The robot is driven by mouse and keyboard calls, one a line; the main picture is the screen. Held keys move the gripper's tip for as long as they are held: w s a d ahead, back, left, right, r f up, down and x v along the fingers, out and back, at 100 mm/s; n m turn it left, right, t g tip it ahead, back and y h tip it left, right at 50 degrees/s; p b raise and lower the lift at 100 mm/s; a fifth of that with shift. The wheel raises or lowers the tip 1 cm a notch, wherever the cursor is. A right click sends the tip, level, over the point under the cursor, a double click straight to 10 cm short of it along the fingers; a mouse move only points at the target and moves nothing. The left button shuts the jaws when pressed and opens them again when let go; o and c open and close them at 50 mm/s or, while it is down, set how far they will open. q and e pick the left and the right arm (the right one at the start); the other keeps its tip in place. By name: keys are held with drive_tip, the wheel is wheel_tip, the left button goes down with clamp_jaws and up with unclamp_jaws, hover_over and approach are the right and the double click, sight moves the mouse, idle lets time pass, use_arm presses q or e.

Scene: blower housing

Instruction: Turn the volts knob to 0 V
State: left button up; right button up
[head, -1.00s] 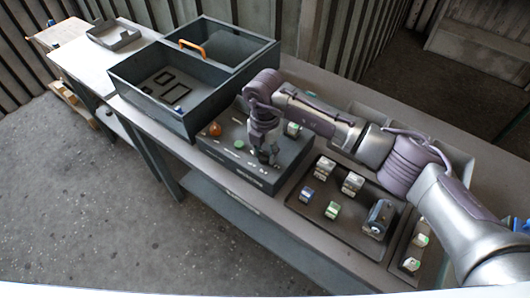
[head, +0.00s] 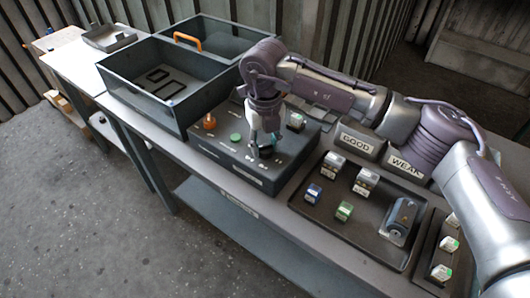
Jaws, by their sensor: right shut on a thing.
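The dark grey test box (head: 225,158) stands on the bench, with an orange knob (head: 209,122) at its left, a green button (head: 236,138) and a small block (head: 296,122) at its right. A black knob (head: 266,152) on the front part of its top appears to be the volts knob. My right gripper (head: 264,142) comes down over this knob from above and is shut on it. The fingers cover part of the knob, and its pointer and scale are too small to read. My left gripper is not in view.
A dark tray (head: 309,216) to the right holds several small blocks and a grey device (head: 400,218). Bins labelled GOOD (head: 355,142) and WEAK (head: 405,164) stand behind it. A grey two-part crate (head: 160,115) stands close to the box's left.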

drive_tip(key=n+b, duration=0.4)
drive_tip(key=n, duration=0.1)
drive_tip(key=shift+f+n+b, duration=0.1)
drive_tip(key=shift+n+b, duration=0.2)
drive_tip(key=shift+b, duration=0.05)
drive_tip(key=n+b, duration=0.1)
drive_tip(key=n, duration=0.1)
drive_tip(key=shift+n+b, duration=0.3)
drive_tip(key=shift+b, duration=0.05)
drive_tip(key=n+b, duration=0.1)
drive_tip(key=n, duration=0.1)
drive_tip(key=shift+n, duration=0.4)
drive_tip(key=n+b, duration=0.1)
drive_tip(key=n, duration=0.1)
drive_tip(key=shift+n, duration=0.3)
drive_tip(key=n, duration=0.3)
drive_tip(key=shift+r+n+b, duration=0.2)
drive_tip(key=shift+n+b, duration=0.1)
drive_tip(key=shift+b, duration=0.1)
drive_tip(key=n, duration=0.3)
drive_tip(key=shift+n, duration=2.1)
